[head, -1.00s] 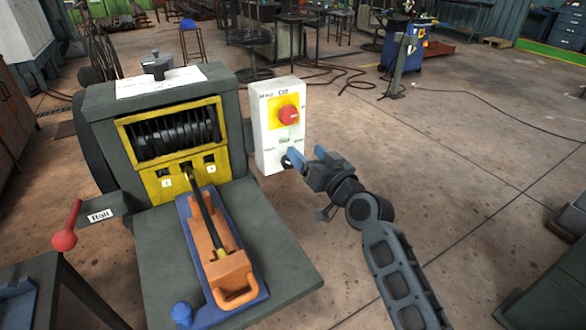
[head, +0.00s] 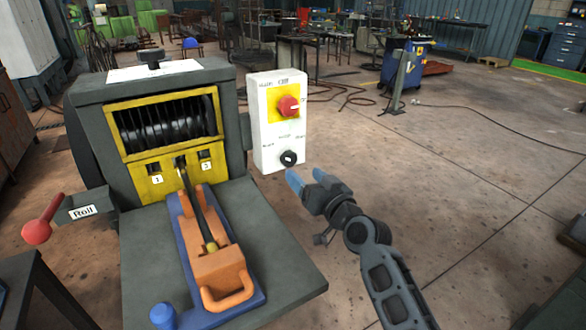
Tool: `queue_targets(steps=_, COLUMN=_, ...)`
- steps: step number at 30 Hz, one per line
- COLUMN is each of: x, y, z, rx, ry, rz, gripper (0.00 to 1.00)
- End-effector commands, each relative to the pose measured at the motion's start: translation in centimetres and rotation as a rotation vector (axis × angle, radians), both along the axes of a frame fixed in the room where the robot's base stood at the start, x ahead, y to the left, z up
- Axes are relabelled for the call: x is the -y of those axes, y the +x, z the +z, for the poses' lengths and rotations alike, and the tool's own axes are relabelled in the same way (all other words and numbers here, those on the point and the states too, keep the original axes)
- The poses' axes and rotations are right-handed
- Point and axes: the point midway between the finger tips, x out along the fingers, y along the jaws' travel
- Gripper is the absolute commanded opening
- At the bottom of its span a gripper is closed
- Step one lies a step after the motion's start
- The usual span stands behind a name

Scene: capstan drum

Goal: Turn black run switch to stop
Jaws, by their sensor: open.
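The black run switch (head: 288,158) is a round knob with a pale mark, low on the white control box (head: 264,130). It shows uncovered in the head view. Small lettering above the knob is too blurred to read. My gripper (head: 306,177), with blue fingertips, is just below and to the right of the knob. It looks apart from the knob and its fingers are open with nothing between them.
A red rotary knob (head: 289,106) on a yellow plate sits higher on the same box. The grey drum machine (head: 95,110) stands left of it, with an orange handled slide (head: 222,268) on its table and a red-knobbed Roll lever (head: 37,232).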

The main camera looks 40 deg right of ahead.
Motion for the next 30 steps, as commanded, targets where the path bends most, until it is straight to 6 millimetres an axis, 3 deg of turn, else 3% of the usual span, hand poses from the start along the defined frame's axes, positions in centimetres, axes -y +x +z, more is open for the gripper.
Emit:
queue_targets(steps=13, x=1.7, y=6.0, z=0.2, rx=0.002, ry=-0.001, rz=0.000, gripper=0.71)
queue_targets(steps=25, x=1.9, y=6.7, z=0.1, rx=0.001, ry=0.000, rz=0.000, gripper=0.71)
queue_targets(steps=30, x=1.9, y=6.7, z=0.1, rx=0.001, ry=0.000, rz=0.000, gripper=0.55)
